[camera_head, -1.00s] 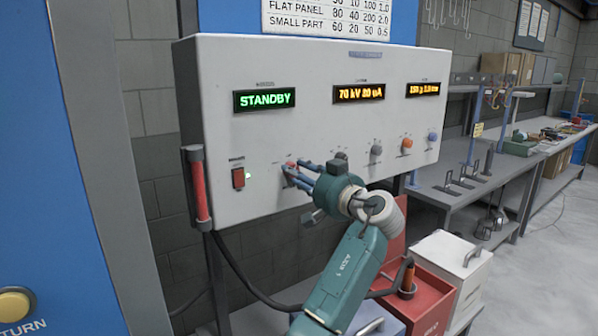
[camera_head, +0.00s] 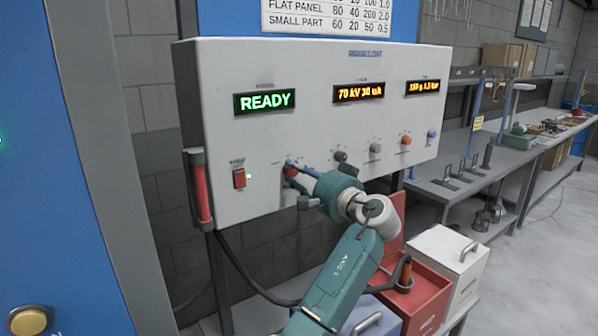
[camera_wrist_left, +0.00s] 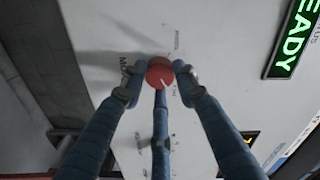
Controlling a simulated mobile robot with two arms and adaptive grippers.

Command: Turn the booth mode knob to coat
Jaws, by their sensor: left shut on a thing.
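The red booth mode knob (camera_head: 290,171) is on the lower front of the white control panel (camera_head: 330,130). My left gripper (camera_head: 297,172) is at the knob and covers part of it in the head view. In the left wrist view, the blue fingers of my left gripper (camera_wrist_left: 155,84) are closed around the red knob (camera_wrist_left: 159,71). A pale mark on the knob points to the lower right in that view. The labels around it are too small to read. The green display (camera_head: 265,102) above reads READY. My right gripper is not in view.
More knobs, including a grey one (camera_head: 375,148) and an orange one (camera_head: 405,140), sit to the right. A red switch (camera_head: 239,178) is to the left. Below are a red box (camera_head: 425,300) and a white box (camera_head: 450,262). A workbench (camera_head: 500,160) stands at right.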

